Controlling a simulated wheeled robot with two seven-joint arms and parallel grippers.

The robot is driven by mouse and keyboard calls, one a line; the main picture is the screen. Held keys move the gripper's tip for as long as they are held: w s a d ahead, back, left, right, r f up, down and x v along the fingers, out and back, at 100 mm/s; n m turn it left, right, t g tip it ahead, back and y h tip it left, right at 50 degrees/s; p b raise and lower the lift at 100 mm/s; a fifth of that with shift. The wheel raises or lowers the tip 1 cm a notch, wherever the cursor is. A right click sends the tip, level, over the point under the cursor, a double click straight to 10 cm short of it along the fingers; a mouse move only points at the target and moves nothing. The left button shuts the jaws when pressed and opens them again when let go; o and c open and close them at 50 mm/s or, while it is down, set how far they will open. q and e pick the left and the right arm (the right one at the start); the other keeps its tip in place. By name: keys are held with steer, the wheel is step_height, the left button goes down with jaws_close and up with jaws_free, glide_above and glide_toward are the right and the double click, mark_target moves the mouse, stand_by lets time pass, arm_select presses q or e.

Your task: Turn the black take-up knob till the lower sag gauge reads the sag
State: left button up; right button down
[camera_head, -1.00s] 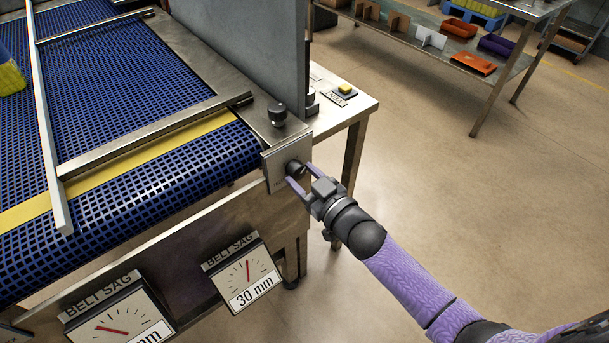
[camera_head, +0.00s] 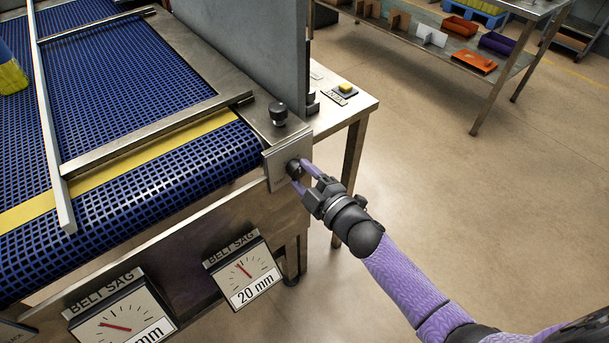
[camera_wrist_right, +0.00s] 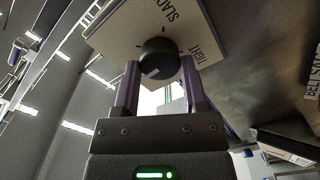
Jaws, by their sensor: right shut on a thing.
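The black take-up knob (camera_head: 293,168) sits on a metal plate (camera_head: 275,172) at the belt's near right corner. My right gripper (camera_head: 299,174) is shut on it, one finger on each side. In the right wrist view the knob (camera_wrist_right: 158,57) shows between the fingers, on a plate marked SLACK and TIGHT. Two BELT SAG gauges are on the frame below. The right gauge (camera_head: 244,274) reads 20 mm, its red needle tilted up and left. The left gauge (camera_head: 121,318) sits lower in the picture; its needle points left and its number is cut off. My left gripper is not in view.
A second black knob (camera_head: 278,113) stands on top of the frame. Metal rails lie over the blue belt (camera_head: 130,80), beside an upright grey panel (camera_head: 255,50). A small side table (camera_head: 355,106) holds a yellow button (camera_head: 346,89). The floor at right is clear.

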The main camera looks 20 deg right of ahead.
steer(key=n, duration=0.5)
steer(key=shift+f+b, duration=0.1)
steer(key=shift+b, duration=0.25)
steer(key=shift+n, duration=0.4)
steer(key=shift+c, duration=0.7)
jaws_free()
steer(key=shift+s, duration=0.1)
steer(key=p+v, duration=0.1)
steer(key=v, duration=0.8)
steer(key=shift+s+d, duration=0.15)
steer(key=shift+s, duration=0.2)
